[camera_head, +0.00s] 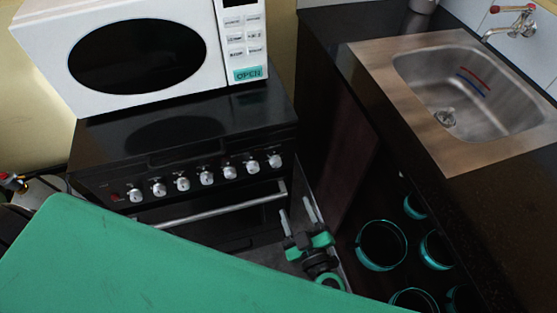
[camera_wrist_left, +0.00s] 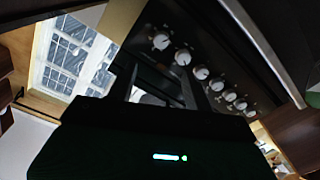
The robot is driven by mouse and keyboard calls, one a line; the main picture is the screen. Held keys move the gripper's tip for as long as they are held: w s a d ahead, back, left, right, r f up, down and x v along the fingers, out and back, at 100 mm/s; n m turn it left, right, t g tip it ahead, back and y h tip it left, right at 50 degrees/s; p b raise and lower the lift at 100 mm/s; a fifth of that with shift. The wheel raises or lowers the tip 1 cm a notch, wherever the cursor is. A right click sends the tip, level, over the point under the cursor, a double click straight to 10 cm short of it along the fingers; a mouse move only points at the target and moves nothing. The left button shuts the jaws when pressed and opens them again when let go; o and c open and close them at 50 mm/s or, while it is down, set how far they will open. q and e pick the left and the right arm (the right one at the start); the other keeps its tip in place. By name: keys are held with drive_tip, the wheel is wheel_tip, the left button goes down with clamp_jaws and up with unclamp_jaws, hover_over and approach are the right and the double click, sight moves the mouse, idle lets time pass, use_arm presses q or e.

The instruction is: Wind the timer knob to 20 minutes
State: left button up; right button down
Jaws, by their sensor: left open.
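The black oven's front panel (camera_head: 190,185) carries a row of several silver knobs, such as the leftmost one (camera_head: 136,196) and the rightmost one (camera_head: 275,161). I cannot tell which one is the timer knob, and their markings are too small to read. The knob row also shows in the left wrist view (camera_wrist_left: 201,73), beyond the fingers and mostly to their right. My left gripper (camera_head: 297,208) is open, below and to the right of the rightmost knob and apart from it. In the left wrist view its fingers (camera_wrist_left: 158,80) touch no knob. My right gripper is not in view.
A white microwave (camera_head: 228,35) stands on the oven top. A silver bar handle (camera_head: 210,209) crosses the oven door below the knobs. A dark counter (camera_head: 335,28) with a steel sink (camera_head: 445,80) stands close on the right, leaving a narrow gap beside the oven.

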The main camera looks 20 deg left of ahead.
sight(277, 166)
use_arm(q)
drive_tip(key=shift+n+y, duration=0.3)
drive_tip(key=p+x, duration=0.3)
drive_tip(key=x, duration=1.1)
drive_tip(key=shift+a, duration=0.1)
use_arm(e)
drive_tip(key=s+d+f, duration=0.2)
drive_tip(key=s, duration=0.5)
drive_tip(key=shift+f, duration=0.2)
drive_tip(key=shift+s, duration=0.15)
use_arm(q)
drive_tip(key=shift+s, duration=0.1)
drive_tip(key=c, duration=1)
drive_tip(key=shift+o, duration=0.2)
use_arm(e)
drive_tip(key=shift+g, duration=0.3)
use_arm(q)
drive_tip(key=shift+f, duration=0.1)
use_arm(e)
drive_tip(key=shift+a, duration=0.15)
